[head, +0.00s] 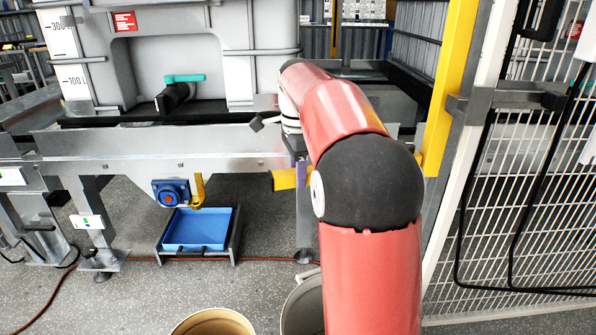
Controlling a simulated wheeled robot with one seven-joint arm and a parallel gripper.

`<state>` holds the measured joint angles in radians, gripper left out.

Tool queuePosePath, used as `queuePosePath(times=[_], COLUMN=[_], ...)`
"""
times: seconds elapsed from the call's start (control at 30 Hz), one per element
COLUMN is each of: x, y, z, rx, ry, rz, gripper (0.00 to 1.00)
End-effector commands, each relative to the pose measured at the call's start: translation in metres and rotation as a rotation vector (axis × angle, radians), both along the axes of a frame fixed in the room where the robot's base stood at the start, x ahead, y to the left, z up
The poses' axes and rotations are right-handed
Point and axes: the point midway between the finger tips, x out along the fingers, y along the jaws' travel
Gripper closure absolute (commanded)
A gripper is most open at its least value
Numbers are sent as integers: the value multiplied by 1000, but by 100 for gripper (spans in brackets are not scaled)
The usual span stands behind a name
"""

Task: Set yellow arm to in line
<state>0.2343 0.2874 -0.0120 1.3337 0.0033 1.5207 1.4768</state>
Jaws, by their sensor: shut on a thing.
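My gripper (299,150) points down at the bar from the white wrist, mostly hidden by my own arm. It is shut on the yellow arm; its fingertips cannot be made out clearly. The pivot and any markings of the yellow arm are hidden.
A blue fitting (170,193) and a hooked yellow piece (198,190) hang under the rail (150,146), above a blue tray (200,229). A large grey tank (190,55) with a teal-handled valve (184,78) stands behind. A yellow post (447,85) and mesh fence (540,200) bound the right.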

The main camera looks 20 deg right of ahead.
Motion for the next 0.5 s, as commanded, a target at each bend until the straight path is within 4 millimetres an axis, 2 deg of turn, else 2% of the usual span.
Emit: queuePosePath(times=[0.13,0.23,0.5], x=[1,9,57], y=[0,-2,-16], z=[0,3,1], rx=[0,1,0], ry=[0,1,-2], rz=[-2,-26,-189], gripper=[100,100,100])
